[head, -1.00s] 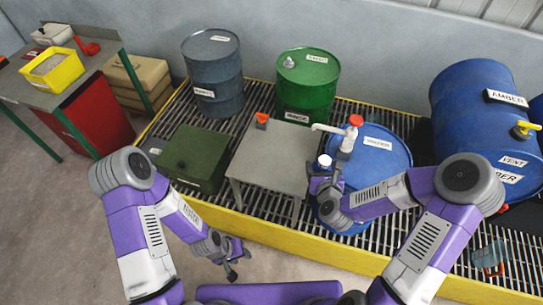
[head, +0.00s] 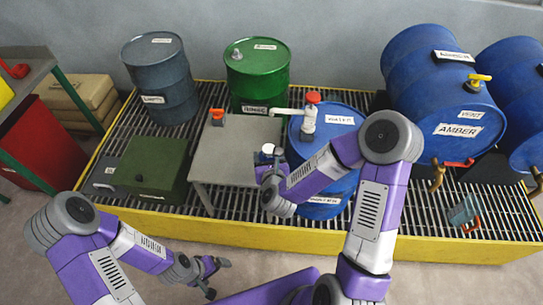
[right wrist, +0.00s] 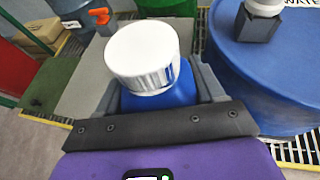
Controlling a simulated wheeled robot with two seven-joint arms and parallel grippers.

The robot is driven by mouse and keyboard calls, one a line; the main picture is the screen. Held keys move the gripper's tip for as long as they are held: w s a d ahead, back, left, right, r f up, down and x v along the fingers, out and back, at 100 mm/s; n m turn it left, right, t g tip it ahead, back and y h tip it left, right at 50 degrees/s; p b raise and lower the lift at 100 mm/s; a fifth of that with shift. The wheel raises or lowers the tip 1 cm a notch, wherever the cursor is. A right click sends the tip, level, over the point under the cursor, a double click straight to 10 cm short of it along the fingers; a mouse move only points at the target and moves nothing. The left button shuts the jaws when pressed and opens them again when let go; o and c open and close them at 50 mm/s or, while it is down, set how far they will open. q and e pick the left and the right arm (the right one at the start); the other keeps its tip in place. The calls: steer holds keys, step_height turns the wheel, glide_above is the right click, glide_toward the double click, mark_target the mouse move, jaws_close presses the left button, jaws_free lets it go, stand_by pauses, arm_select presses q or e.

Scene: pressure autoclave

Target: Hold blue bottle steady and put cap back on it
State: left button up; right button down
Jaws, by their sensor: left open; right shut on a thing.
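My right gripper (head: 268,172) is shut on a blue bottle, held upright beside the front right corner of the grey table. In the right wrist view the blue bottle (right wrist: 160,98) sits between the fingers of the right gripper (right wrist: 165,92). A white ribbed cap (right wrist: 142,58) covers the bottle's top; I cannot tell whether it is screwed on. The cap also shows as a small white top in the head view (head: 267,149). My left gripper (head: 210,275) is open and empty, low in front of the yellow-edged platform and well apart from the bottle.
A blue drum (head: 325,130) with a white pump stands close right of the bottle. The grey table (head: 235,150) carries an orange-topped item (head: 217,115). A green box (head: 150,168) stands left. Large blue drums (head: 440,90) lie at right. The floor before the platform is clear.

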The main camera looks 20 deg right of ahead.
steer(key=f+b, duration=0.1)
steer(key=b, duration=0.1)
steer(key=s+a+f+m+h+b, duration=0.1)
steer(key=b, duration=0.1)
steer(key=f+m+h+b, duration=0.1)
steer(key=f+b, duration=0.1)
steer(key=shift+s+a+g, duration=0.15)
steer(key=shift+s+g, duration=0.05)
steer(key=shift+g, duration=0.1)
steer(key=shift+s+f+m+h+b, duration=0.1)
steer(key=shift+s+m+h+b, duration=0.3)
steer(key=shift+h+b, duration=0.2)
arm_select(q)
step_height(320, 180, down, 9)
steer(key=shift+r, duration=0.1)
arm_select(e)
steer(key=shift+w, duration=0.15)
